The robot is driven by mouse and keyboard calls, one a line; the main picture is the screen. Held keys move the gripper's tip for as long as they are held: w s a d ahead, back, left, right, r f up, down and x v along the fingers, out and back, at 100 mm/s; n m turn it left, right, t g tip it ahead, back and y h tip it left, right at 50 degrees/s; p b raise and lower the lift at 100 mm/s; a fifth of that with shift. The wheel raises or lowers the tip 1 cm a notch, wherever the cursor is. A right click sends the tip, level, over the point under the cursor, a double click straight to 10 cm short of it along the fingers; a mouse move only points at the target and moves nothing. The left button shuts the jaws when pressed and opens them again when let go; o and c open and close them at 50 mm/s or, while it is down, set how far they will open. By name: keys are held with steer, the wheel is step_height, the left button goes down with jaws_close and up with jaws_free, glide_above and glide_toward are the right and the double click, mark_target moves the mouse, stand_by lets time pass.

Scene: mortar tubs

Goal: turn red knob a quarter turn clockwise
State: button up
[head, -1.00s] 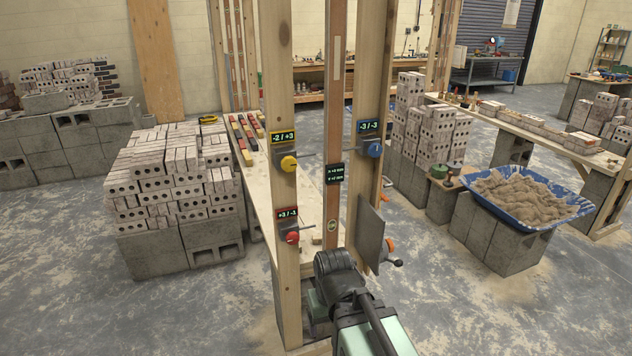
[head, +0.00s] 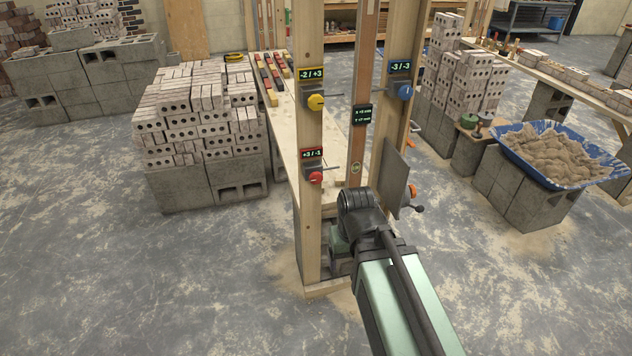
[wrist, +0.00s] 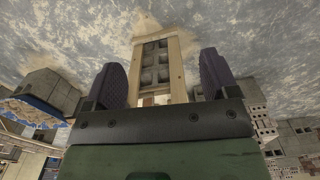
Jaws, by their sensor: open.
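The red knob (head: 315,177) sits low on the left wooden post, under a small display (head: 312,153) reading +3 / -1. A thin grey rod sticks out to the right beside it. My arm comes up from the bottom right in the head view, its dark joint below and right of the red knob. My gripper cannot be made out there. In the wrist view my gripper (wrist: 160,84) is open, its two dark fingers wide apart with nothing seen between their tips. The red knob is not seen in the wrist view.
A yellow knob (head: 315,102) is above the red one; a blue knob (head: 404,92) is on the right post. A dark plate (head: 395,183) and an orange-and-black handle (head: 413,192) stand close right of my arm. Block stacks (head: 180,186) are left, a blue sand tub (head: 510,150) right.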

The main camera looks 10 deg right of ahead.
steer(key=w+d+f+t+h+b, duration=0.15)
steer(key=w+f+b, duration=0.25)
steer(key=f+b, duration=0.5)
steer(key=w+d+f+h+b, duration=0.1)
steer(key=w+d+f+b, duration=0.2)
steer(key=f+b, duration=0.5)
steer(key=w+d+f+n+t+h+b, duration=0.25)
steer(key=w+n+b, duration=0.2)
steer(key=w, duration=0.25)
steer(key=w+d+f+n+t+h+b, duration=0.2)
steer(key=w+d+n+t+b, duration=0.2)
steer(key=w+b, duration=0.3)
steer(key=n+t+y+b, duration=0.1)
steer(key=n+t+y, duration=0.85)
steer(key=n, duration=2.15)
glide_toward(317, 179)
steer(key=shift+m+t+h, duration=0.25)
steer(key=shift+m+h, duration=0.1)
steer(key=shift+h, duration=0.1)
steer(key=w, duration=0.3)
steer(key=w+a, duration=0.1)
steer(key=w, duration=0.6)
steer(key=shift+w+a+f, duration=0.25)
steer(key=shift+w+a, duration=0.05)
steer(key=shift+w, duration=0.05)
